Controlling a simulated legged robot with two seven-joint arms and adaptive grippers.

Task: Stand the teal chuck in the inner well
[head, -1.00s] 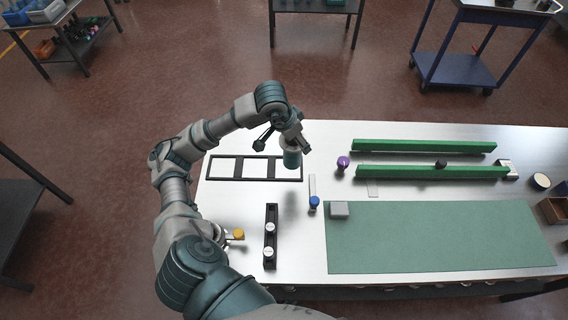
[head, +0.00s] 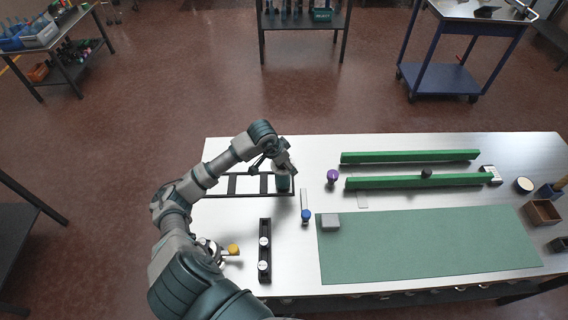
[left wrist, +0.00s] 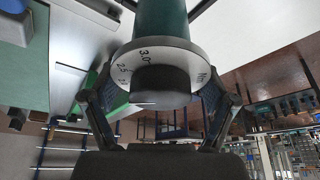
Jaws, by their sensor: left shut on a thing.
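The teal chuck (head: 283,184) is in my left gripper (head: 284,171), over the right-hand opening of the black frame (head: 248,196). It looks upright in the head view; whether its base is inside the opening or just above it I cannot tell. The frame lies on the bench's left part, with dark dividers between its openings. In the left wrist view the teal chuck (left wrist: 160,18) shows a pale numbered ring and a dark end between the fingers of my left gripper (left wrist: 160,100), which is shut on it.
A blue-knobbed piece (head: 305,215) and a purple-knobbed piece (head: 333,176) stand right of the frame. A black rack (head: 264,251) with white-topped pieces and a yellow-knobbed item (head: 233,250) are nearer. Green rails (head: 410,157) and a green mat (head: 430,243) fill the right.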

